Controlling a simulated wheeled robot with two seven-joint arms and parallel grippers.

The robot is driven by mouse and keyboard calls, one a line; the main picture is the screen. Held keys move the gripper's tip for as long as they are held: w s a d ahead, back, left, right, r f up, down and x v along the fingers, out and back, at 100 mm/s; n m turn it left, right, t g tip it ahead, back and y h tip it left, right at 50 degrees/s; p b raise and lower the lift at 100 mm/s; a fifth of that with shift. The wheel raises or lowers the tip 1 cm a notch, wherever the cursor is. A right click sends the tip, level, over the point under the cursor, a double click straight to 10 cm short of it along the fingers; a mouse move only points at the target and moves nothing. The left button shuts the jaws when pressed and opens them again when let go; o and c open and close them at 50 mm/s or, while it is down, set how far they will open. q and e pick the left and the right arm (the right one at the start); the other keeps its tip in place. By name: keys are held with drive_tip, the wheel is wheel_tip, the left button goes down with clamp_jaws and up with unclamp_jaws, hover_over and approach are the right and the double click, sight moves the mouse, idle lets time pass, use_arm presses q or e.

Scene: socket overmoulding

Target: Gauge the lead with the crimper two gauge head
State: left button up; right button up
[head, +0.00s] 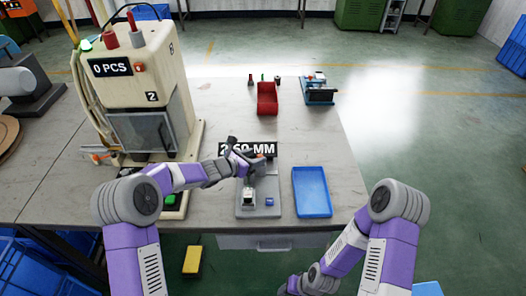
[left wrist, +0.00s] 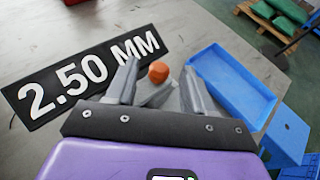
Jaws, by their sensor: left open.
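Crimper two (head: 135,80) stands at the left of the table, with a "2" label and a "0 PCS" sign. A grey gauge stand (head: 244,211) with a small white block (head: 249,197) and a blue piece (head: 269,202) sits right of it. A "2.50 MM" sign (head: 232,149) is behind it, and also shows in the left wrist view (left wrist: 80,75). My left gripper (head: 264,160) is open over the stand's back. An orange rounded piece (left wrist: 158,72) shows between its fingers, apparently not gripped. I cannot make out the lead.
A blue tray (head: 311,192) lies just right of the stand. A red bin (head: 267,99) and a blue device (head: 319,92) stand at the back. A green button (head: 171,200) is at the table's front left. The table's middle back is clear.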

sight(260, 156)
use_arm(q)
drive_tip(key=shift+x, duration=2.6)
clamp_jaws()
